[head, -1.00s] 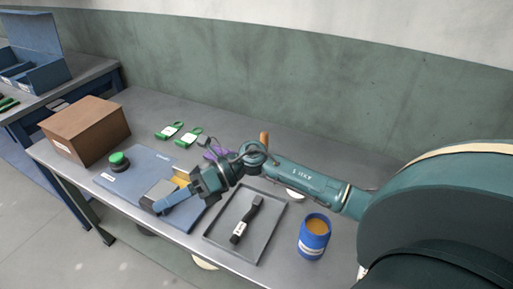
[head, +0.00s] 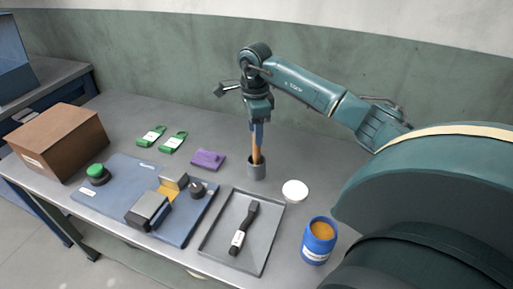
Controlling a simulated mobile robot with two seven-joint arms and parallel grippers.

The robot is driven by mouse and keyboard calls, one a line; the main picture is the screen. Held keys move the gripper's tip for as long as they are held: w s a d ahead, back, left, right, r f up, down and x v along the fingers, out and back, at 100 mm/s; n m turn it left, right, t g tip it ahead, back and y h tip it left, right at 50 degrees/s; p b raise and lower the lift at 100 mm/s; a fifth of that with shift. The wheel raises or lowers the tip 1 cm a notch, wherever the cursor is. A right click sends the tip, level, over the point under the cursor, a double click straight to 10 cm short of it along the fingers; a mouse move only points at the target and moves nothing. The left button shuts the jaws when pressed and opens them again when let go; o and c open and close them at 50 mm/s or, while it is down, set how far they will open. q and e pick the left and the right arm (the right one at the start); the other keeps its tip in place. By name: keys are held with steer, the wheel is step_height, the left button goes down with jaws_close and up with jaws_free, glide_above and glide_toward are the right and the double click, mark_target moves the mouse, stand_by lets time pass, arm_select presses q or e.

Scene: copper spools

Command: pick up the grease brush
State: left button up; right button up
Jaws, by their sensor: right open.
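The grease brush appears to be the tool with the upright wooden handle (head: 257,150); its lower end is hidden inside a small grey cup (head: 257,171) on the bench. My right gripper (head: 257,132) points down over the top of the handle, open, with its fingers at the handle's upper end. I cannot tell whether the fingers touch it. My left gripper is not in view.
A grey tray (head: 214,240) holds a black tool (head: 244,228) with a white label. A blue pot (head: 319,243) with orange contents stands to its right, and a white disc (head: 295,190) lies near the cup. A blue fixture board (head: 125,178), purple block (head: 208,159), green tags (head: 172,143) and brown box (head: 58,140) are left.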

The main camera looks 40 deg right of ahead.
mark_target(257, 154)
steer(key=shift+d+f+p, duration=0.2)
steer(key=shift+f+p, duration=0.15)
steer(key=shift+f, duration=2.6)
steer(key=shift+c, duration=0.5)
jaws_close()
